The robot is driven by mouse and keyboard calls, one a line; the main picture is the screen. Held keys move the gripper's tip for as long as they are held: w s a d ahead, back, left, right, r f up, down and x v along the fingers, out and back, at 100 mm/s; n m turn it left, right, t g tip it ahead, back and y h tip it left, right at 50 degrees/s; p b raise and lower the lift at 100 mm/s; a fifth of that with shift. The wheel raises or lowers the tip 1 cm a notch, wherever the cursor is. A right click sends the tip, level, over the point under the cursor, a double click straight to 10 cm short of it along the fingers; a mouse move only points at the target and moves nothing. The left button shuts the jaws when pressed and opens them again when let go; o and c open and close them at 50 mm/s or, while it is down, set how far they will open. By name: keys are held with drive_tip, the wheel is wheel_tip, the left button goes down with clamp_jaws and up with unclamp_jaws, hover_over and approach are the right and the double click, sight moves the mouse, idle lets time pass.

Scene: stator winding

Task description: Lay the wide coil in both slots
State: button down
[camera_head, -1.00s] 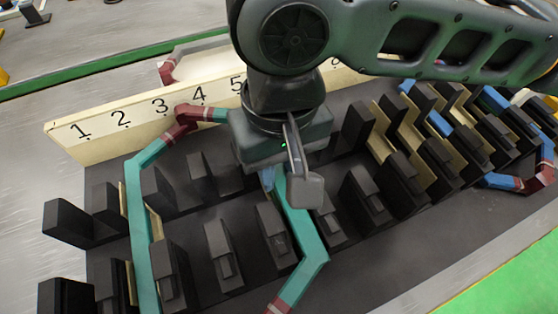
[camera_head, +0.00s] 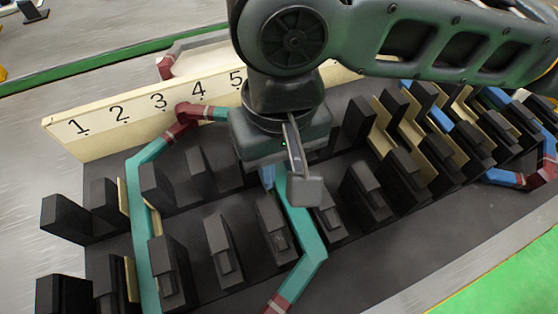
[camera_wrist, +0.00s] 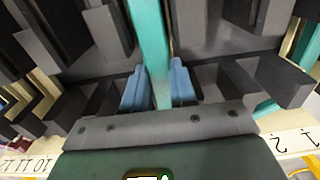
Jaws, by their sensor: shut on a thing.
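The wide coil is teal with dark red wraps at its bends (camera_head: 309,238). Its left side runs between dark stator teeth (camera_head: 223,245) near number 2, beside a cream slot liner; I cannot tell how deep it sits. Its right side passes under my gripper (camera_head: 270,177) near number 5. In the wrist view, the blue fingers of my gripper (camera_wrist: 159,88) are shut on the teal side (camera_wrist: 151,40), one finger on each side of it, among the dark teeth. The slot directly beneath the held side is mostly hidden by my gripper and the coil.
A cream number board (camera_head: 100,127) stands along the far side of the stator. Blue coils (camera_head: 505,178) and bare cream liners (camera_head: 412,140) fill the right part. Dark teeth stand close around both coil sides. A green area (camera_head: 510,280) lies at lower right.

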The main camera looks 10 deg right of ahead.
drive_tip(key=shift+f, duration=0.3)
idle(0.5)
drive_tip(key=c, duration=0.8)
unclamp_jaws()
drive_tip(key=shift+r+p, duration=0.85)
drive_tip(key=shift+p, duration=0.2)
wheel_tip(320, 180, up, 8)
drive_tip(key=p, duration=0.7)
drive_tip(key=shift+f+p, duration=0.25)
drive_tip(key=shift+p, duration=0.1)
drive_tip(key=shift+r, duration=3.85)
